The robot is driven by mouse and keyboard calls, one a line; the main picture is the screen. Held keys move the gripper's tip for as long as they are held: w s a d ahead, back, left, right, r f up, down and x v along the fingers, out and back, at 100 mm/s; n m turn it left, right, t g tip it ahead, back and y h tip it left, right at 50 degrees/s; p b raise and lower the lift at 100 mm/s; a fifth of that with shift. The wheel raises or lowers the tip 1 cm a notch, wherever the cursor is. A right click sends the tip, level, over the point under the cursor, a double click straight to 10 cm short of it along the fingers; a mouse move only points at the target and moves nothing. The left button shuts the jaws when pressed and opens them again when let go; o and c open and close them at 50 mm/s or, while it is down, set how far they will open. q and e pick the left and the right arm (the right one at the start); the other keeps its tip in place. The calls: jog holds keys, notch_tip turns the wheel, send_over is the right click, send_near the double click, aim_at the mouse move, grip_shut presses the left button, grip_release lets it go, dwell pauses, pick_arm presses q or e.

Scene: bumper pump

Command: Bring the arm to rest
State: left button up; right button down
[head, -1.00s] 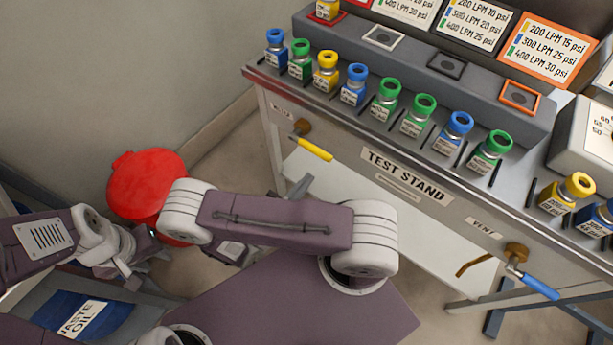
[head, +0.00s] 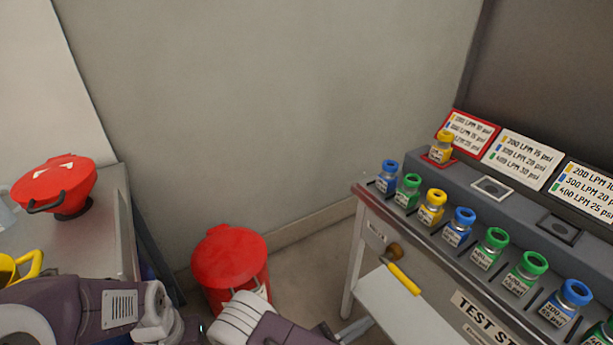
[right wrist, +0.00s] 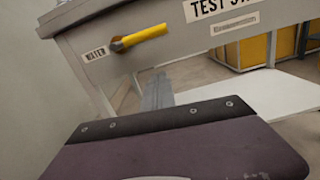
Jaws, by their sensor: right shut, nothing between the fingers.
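My right gripper (head: 353,329) is at the bottom edge of the head view, mostly cut off, in front of the test stand's left end. In the right wrist view its narrow grey fingers (right wrist: 157,92) are shut and empty, below the yellow water valve handle (right wrist: 142,37) and apart from it. That handle also shows in the head view (head: 403,279). My left gripper (head: 190,331) is low at the left of the head view, partly cut off; I cannot tell its jaw state.
The test stand (head: 368,208) holds a row of jars with blue, green and yellow rings. A red bin (head: 230,257) stands on the floor by the wall. A table (head: 98,230) at left carries a red lidded container (head: 55,186) and a yellow-handled item (head: 27,264).

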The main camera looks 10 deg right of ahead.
jog(key=s+d+r+m+g+y, duration=0.5)
jog(key=d+r+m+g+y, duration=0.3)
jog(key=m+g, duration=0.55)
jog(key=w+a+m+t+y, duration=0.3)
jog(key=a+m+t+y, duration=0.5)
jog(key=a+y, duration=0.3)
notch_tip(320, 180, up, 23)
jog(key=a+h+p, duration=0.1)
jog(key=p, duration=2.3)
jog(key=shift+w, duration=0.45)
jog(key=shift+r, duration=0.1)
